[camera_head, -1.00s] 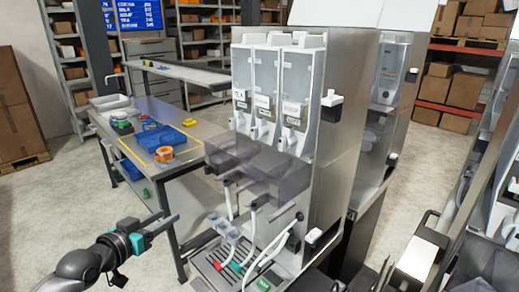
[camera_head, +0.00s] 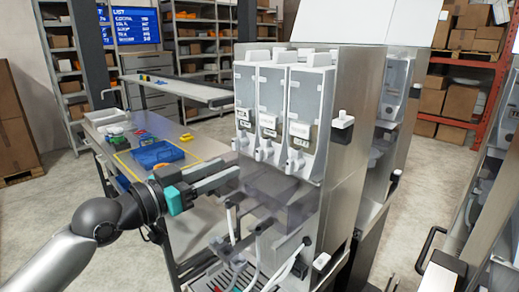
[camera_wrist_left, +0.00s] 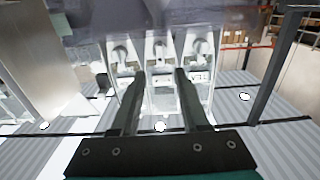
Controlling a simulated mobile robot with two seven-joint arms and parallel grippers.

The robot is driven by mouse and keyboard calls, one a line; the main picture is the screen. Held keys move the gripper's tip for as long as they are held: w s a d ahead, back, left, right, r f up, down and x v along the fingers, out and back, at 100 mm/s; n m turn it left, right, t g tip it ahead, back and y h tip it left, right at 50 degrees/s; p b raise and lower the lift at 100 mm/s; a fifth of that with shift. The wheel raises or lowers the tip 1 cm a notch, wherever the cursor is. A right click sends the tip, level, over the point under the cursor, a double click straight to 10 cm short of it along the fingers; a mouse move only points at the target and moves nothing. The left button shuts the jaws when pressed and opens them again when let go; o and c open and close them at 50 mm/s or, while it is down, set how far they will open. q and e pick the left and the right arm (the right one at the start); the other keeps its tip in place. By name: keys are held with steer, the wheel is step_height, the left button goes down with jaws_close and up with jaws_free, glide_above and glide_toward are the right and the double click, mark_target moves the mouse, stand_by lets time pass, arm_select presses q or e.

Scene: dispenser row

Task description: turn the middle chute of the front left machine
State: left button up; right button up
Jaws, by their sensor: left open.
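The front left machine (camera_head: 345,150) is a tall metal dispenser with three clear canisters side by side, each with a label and a grey chute at its foot. The middle chute (camera_head: 264,153) sits between the left chute (camera_head: 241,141) and the right chute (camera_head: 293,163). My left gripper (camera_head: 237,174) is open and empty, in front of and a little below the chutes, over the smoky clear shelf. In the left wrist view the middle chute (camera_wrist_left: 160,51) shows between and beyond the two fingertips (camera_wrist_left: 159,75), apart from them. My right gripper is not in view.
The smoky clear shelf (camera_head: 285,205) juts out under the chutes, with hoses and a drip grille (camera_head: 222,278) below. A workbench (camera_head: 195,148) with a blue tray (camera_head: 157,154) stands to the left. More machines stand to the right.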

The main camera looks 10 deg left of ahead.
mark_target(257, 154)
arm_select(q)
steer(key=p+x, duration=0.2)
steer(key=x, duration=0.9)
jaws_close()
